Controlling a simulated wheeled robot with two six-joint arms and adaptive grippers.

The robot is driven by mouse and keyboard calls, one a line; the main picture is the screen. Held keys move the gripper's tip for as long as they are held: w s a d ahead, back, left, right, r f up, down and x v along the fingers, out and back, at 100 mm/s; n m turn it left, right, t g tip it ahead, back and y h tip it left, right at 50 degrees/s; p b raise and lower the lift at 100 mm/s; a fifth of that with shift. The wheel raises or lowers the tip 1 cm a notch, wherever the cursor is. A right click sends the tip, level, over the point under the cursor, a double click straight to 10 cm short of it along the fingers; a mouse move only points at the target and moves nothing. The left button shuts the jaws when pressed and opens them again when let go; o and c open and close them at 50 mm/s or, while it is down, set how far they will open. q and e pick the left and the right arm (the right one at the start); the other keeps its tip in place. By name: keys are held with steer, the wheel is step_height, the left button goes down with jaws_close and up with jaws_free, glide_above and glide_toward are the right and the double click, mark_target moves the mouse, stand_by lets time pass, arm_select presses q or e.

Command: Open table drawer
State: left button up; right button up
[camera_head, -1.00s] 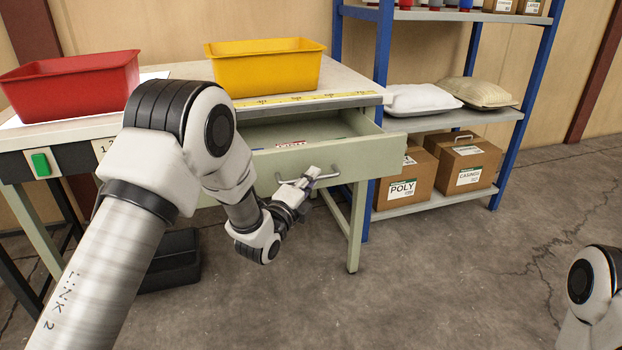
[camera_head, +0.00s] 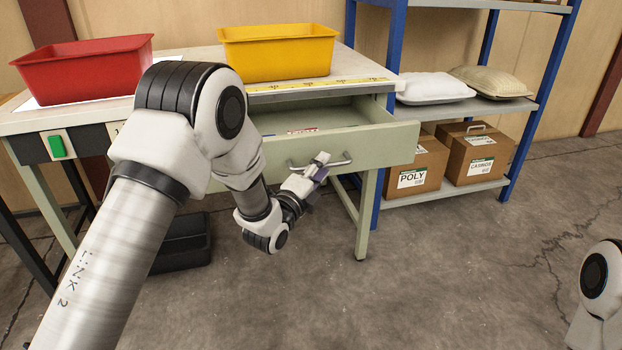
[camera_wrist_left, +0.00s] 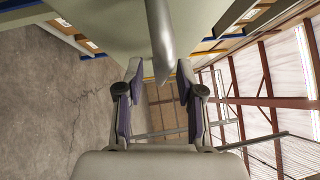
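The table drawer (camera_head: 390,146) is pulled out from under the tabletop, with part of its inside showing. Its metal handle (camera_head: 343,162) is on the pale green front. My left gripper (camera_head: 320,168) is at the handle. In the left wrist view, its two fingers (camera_wrist_left: 160,92) stand apart and the handle bar (camera_wrist_left: 159,40) reaches down between their tips, with a gap visible on either side. My left arm hides the left part of the drawer front. Only a piece of my right arm shows at the right edge; its gripper is out of view.
A red bin (camera_head: 85,70) and a yellow bin (camera_head: 280,55) stand on the worktable (camera_head: 190,57). A blue-framed shelf (camera_head: 545,100) with sacks and cartons stands to the right. A black box (camera_head: 183,245) is under the table. The floor in front is clear.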

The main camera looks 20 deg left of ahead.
arm_select(q)
steer(key=v, duration=1.1)
steer(key=s+f+n+g+y, duration=0.15)
steer(key=s+f+g, duration=0.35)
steer(key=f, duration=0.8)
steer(key=s+f+n+g, duration=0.3)
steer(key=s+f, duration=0.4)
steer(key=f, duration=0.5)
steer(key=s+a+f+n+g+y, duration=0.1)
steer(key=s+f+n+g, duration=0.4)
steer(key=s+n, duration=0.45)
steer(key=s+a+f+n+g+y, duration=0.15)
steer(key=s+f+n+g, duration=0.45)
steer(key=s, duration=0.6)
step_height(320, 180, up, 29)
steer(key=n+p, duration=0.2)
steer(key=p, duration=2.6)
steer(key=shift+s+d+f, duration=0.15)
steer(key=shift+s+d, duration=0.05)
